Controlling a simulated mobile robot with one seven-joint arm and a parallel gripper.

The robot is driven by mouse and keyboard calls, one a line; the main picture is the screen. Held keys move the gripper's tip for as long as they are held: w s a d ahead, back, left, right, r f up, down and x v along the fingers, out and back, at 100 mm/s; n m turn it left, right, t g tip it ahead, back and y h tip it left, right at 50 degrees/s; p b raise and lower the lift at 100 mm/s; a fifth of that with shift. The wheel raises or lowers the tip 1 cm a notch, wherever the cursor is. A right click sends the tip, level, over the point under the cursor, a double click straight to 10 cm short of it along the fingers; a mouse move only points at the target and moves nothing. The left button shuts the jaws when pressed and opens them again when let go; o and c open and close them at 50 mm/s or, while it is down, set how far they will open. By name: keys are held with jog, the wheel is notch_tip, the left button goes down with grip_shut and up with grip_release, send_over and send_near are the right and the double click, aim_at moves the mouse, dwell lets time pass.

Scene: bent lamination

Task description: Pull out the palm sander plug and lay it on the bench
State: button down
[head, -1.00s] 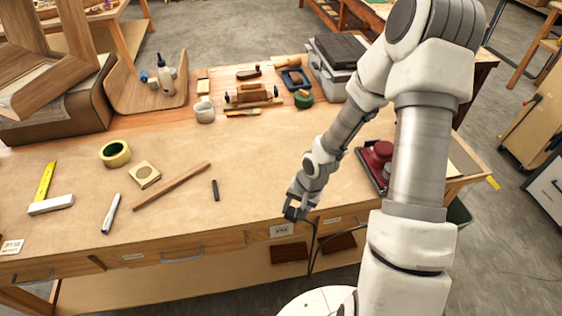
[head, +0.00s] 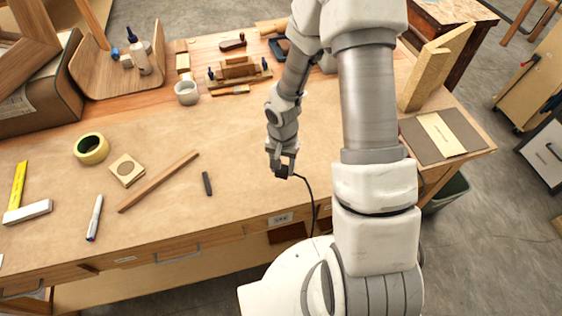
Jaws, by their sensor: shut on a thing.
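My gripper (head: 282,174) is low over the front part of the bench (head: 240,185), shut on the dark plug, which is small and mostly hidden by the fingers. A black cord (head: 309,190) runs from the gripper to the right and down over the front edge. The outlet (head: 280,219) in the bench front shows bare, with no plug in it. I cannot tell whether the plug touches the bench top. The palm sander is hidden behind my arm.
A dark marker (head: 207,184) and a wooden stick (head: 158,182) lie left of my gripper. The bench top around the gripper is clear. A sanding sheet (head: 443,136) lies at the right.

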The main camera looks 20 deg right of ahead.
aim_at(282, 185)
jog(key=shift+f+b, duration=1.9)
jog(key=shift+f, duration=1.1)
jog(key=shift+f, duration=0.2)
jog(key=shift+c, duration=1.3)
grip_release()
jog(key=shift+r, duration=0.1)
notch_tip(282, 185, up, 17)
jog(key=shift+r+p, duration=0.15)
jog(key=shift+p, duration=0.25)
